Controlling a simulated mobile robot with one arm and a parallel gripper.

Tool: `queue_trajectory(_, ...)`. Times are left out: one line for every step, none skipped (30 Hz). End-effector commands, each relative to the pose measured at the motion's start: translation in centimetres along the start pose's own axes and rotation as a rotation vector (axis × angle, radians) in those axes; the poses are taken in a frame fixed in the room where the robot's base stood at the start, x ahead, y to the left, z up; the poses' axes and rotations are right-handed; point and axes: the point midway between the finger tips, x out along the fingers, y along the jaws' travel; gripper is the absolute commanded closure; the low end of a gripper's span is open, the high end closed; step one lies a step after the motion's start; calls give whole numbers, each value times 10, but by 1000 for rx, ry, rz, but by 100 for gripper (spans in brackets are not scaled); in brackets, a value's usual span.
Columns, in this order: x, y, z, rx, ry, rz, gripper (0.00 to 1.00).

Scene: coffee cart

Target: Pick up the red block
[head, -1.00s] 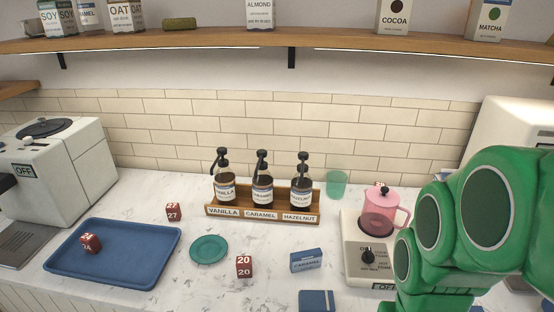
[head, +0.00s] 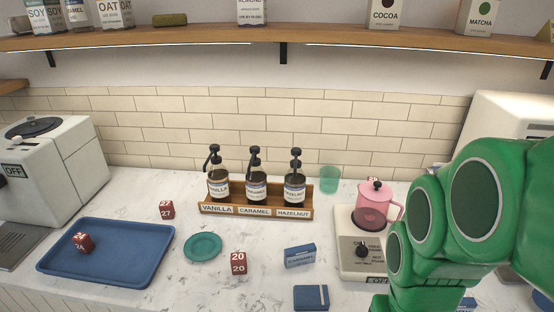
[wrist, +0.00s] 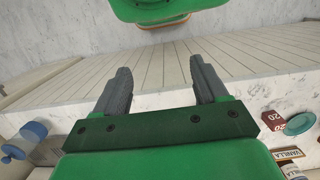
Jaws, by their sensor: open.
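Three red blocks with white numbers are on or above the marble counter in the head view. One marked 20 (head: 239,263) stands near the front, right of the teal plate. One marked 27 (head: 167,210) stands farther back, left of the syrup rack. One (head: 83,243) sits tilted on the blue tray (head: 150,272). In the wrist view, the block marked 20 (wrist: 273,119) shows at the right edge of the counter. My gripper (wrist: 162,84) is open, with nothing between its fingers; it points away from the blocks. In the head view the gripper itself is not seen.
A teal plate (head: 203,247), a blue caramel box (head: 300,256) and a dark blue box (head: 311,297) lie near the block marked 20. The syrup rack (head: 256,211) stands behind. A hot plate (head: 361,254) with a pink kettle (head: 374,204) is at right, beside my green arm.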

Motion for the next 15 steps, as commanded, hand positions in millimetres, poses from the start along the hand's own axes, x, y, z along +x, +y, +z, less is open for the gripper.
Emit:
queue_trajectory(0, 0, -1, -1, 0, 0, 28)
queue_trajectory(0, -1, -2, -1, 0, 0, 28)
queue_trajectory(-1, -2, -5, -3, 0, 1, 28)
queue_trajectory(-2, -3, -8, -5, 1, 2, 28)
queue_trajectory(-2, -4, -12, -7, 2, 3, 28)
queue_trajectory(-4, -6, -18, -9, 4, 4, 28)
queue_trajectory(-5, -8, -24, -12, 7, 5, 28)
queue_trajectory(-7, -11, -30, -15, 10, 6, 28)
queue_trajectory(-9, -15, -39, -17, 15, 8, 28)
queue_trajectory(-10, -18, -46, -21, 17, 9, 28)
queue_trajectory(-12, -21, -53, -24, 19, 10, 28)
queue_trajectory(-13, -26, -62, -27, 23, 12, 28)
queue_trajectory(-14, -29, -69, -30, 27, 13, 28)
queue_trajectory(-14, -33, -76, -33, 30, 14, 28)
queue_trajectory(-15, -38, -85, -37, 34, 16, 28)
